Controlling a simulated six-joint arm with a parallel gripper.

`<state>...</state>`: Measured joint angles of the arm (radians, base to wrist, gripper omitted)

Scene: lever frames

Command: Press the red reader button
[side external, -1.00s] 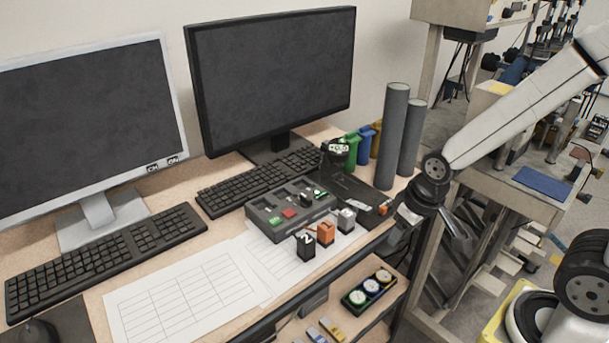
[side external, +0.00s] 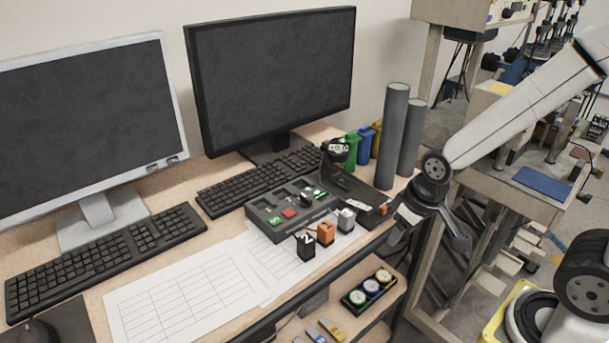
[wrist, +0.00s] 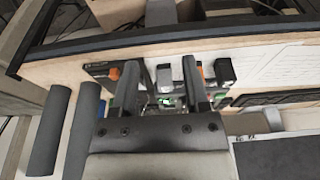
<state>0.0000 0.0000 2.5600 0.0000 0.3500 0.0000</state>
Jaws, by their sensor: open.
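The red button (side external: 289,213) sits on top of a dark grey reader box (side external: 254,213) on the desk, beside a green button (side external: 275,222). My gripper (side external: 398,232) is at the desk's right front edge, to the right of the box and apart from it. In the wrist view its two fingers (wrist: 167,65) are spread with nothing held between them. A green part (wrist: 165,100) shows between the fingers there. I cannot make out the red button in the wrist view.
Small black (side external: 306,246), orange (side external: 326,233) and grey-white (side external: 346,220) blocks stand in front of the box. Two tall grey cylinders (side external: 392,135) stand behind. Keyboards (side external: 105,260) and monitors (side external: 270,80) fill the left and back.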

